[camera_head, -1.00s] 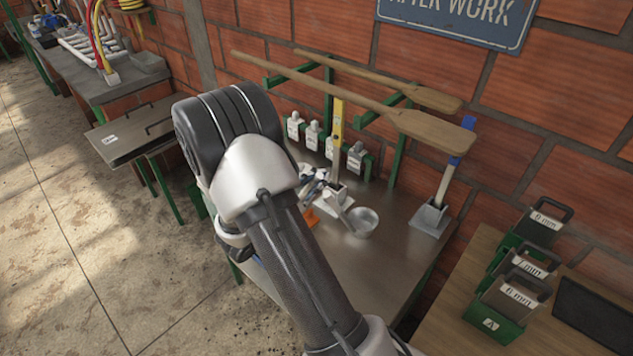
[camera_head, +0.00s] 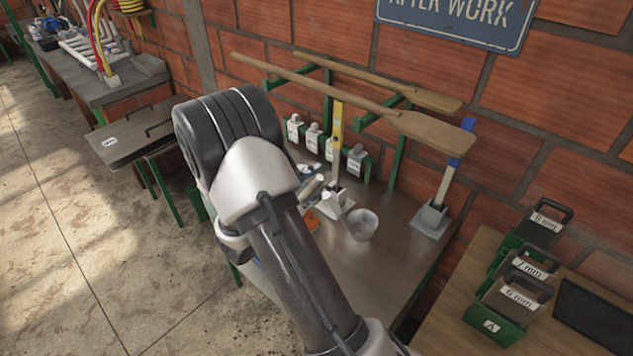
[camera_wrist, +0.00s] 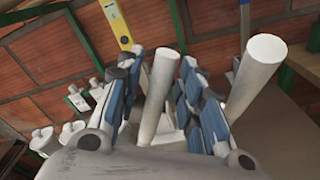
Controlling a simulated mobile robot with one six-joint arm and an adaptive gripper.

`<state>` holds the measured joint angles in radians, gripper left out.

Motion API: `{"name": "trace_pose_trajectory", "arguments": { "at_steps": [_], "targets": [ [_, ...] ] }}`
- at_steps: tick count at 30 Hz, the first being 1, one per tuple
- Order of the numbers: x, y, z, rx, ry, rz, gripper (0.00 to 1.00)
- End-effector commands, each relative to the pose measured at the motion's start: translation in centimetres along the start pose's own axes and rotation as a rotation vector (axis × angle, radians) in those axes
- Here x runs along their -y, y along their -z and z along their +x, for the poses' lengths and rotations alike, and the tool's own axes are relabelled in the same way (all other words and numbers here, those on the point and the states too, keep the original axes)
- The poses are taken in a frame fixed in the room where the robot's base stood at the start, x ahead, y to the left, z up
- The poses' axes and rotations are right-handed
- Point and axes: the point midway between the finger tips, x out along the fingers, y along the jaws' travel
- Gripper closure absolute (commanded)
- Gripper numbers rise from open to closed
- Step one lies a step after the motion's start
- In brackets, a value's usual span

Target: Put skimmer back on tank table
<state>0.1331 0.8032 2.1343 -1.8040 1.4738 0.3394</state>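My gripper (camera_wrist: 162,85) has its two blue-padded fingers on either side of a pale cylindrical handle (camera_wrist: 162,90). The handle fills the gap, so the fingers look closed on it, and I take it for the skimmer. A second pale cylinder (camera_wrist: 258,70) stands close beside the right finger. In the head view my arm hides most of the gripper, and a pale round-ended metal piece (camera_head: 363,225) shows just right of it above the metal table (camera_head: 390,265). I cannot tell how this piece joins the handle.
Wooden paddles (camera_head: 430,130) rest on green wall brackets above the table. White bottles (camera_head: 355,160) stand along the wall. A blue-topped tool (camera_head: 448,175) stands in a metal holder at the right. The table's front right is bare.

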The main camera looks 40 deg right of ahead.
Motion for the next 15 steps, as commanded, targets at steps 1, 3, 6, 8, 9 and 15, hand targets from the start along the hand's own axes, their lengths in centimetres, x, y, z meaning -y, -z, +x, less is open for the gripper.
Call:
{"name": "trace_pose_trajectory", "arguments": {
  "at_steps": [1,3,6,8,9,15],
  "targets": [
    [-0.1,-0.1,0.0,0.0,0.0,0.0,0.66],
    [-0.3,-0.5,-0.1,0.0,0.0,0.0,0.66],
    [-0.4,-0.3,-1.7,-0.002,-0.004,-0.001,0.66],
    [-0.4,-0.3,-2.9,-0.003,-0.006,-0.002,0.66],
    [-0.4,-0.3,-3.8,-0.004,-0.007,-0.002,0.66],
    [-0.4,-0.3,-8.2,-0.003,-0.006,-0.001,0.66]
  ]
}}
